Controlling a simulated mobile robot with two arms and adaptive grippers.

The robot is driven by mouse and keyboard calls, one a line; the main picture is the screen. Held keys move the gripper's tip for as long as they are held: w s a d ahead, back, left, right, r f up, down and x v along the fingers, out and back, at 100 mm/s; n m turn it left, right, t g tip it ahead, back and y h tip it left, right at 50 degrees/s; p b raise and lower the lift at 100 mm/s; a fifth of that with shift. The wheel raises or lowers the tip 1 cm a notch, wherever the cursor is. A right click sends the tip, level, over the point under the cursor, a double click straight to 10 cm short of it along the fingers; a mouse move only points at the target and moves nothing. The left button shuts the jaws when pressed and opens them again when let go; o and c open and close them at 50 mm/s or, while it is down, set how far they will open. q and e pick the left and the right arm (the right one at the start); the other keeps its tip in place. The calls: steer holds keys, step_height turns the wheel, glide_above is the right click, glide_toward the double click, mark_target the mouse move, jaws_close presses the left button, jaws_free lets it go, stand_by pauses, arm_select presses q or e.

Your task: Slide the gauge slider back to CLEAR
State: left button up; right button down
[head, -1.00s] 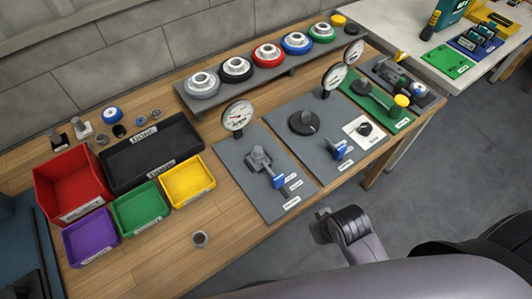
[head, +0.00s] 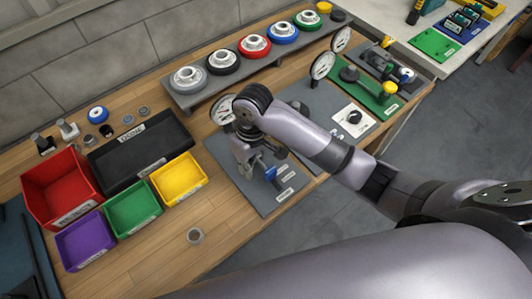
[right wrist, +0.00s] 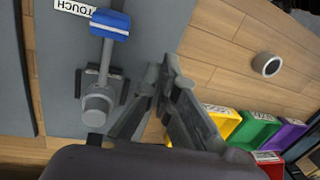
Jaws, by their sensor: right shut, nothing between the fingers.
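The gauge slider is a grey fixture with a blue handle (head: 270,173) on the left grey panel (head: 222,152). In the right wrist view the blue handle (right wrist: 110,24) sits on a grey rod by a label reading TOUCH (right wrist: 75,8). A round white dial (head: 221,110) stands at the panel's back, partly behind my arm. My right gripper (head: 243,166) is over this panel, just left of the blue handle. Its fingers (right wrist: 167,70) are closed and empty, beside the rod and apart from the blue handle. I cannot read CLEAR. My left gripper is not visible.
Red (head: 94,195), green (head: 130,229), yellow (head: 203,178), purple (head: 66,248) and black (head: 185,128) bins stand left of the panel. A rack of coloured rings (head: 205,98) is behind. A small grey cup (head: 195,236) stands on the open wood in front.

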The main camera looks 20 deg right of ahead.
steer(key=w+d+r+m+g+h, duration=0.1)
steer(key=w+d+r+h, duration=0.2)
steer(key=w+d+r, duration=0.35)
steer(key=x, duration=0.3)
steer(key=p+x, duration=0.1)
steer(key=x, duration=0.2)
steer(key=s+a+x, duration=0.1)
steer(key=x, duration=0.2)
steer(key=shift+f+p, duration=0.25)
steer(key=shift+p, duration=0.15)
